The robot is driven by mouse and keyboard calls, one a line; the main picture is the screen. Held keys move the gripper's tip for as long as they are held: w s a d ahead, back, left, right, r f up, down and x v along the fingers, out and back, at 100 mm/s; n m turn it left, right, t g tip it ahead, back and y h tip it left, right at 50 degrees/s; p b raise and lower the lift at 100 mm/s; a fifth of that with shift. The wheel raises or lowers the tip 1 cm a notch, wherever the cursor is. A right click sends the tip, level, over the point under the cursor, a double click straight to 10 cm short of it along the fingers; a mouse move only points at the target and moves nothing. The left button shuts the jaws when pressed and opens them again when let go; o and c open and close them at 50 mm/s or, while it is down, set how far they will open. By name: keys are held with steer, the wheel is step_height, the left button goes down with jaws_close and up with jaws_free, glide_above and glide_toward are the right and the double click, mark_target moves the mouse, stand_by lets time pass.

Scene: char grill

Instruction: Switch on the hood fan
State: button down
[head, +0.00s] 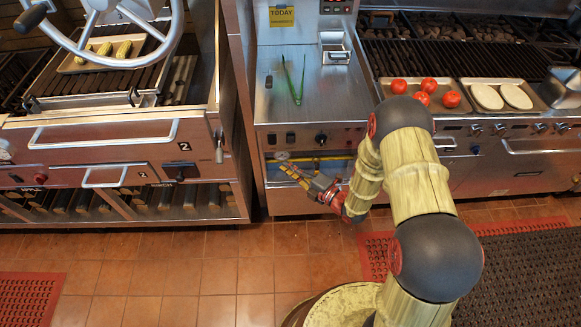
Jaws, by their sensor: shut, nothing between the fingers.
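My gripper (287,168) is at the end of my arm, low in front of the middle steel station, and points up and left. Its fingers are shut and empty. Just above it is the station's front control panel (345,136). I cannot read any label, so I cannot tell which control is for the hood fan. No hood is in view.
At right, tomatoes (398,86) and a tray of pale slices (502,83) sit by the grates. The tiled floor (215,270) is clear at centre-left.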

mark_target(272, 140)
steer(key=w+a+f+b, duration=0.1)
steer(key=w+a+b, duration=0.2)
steer(key=w, duration=0.6)
steer(key=shift+a, duration=0.8)
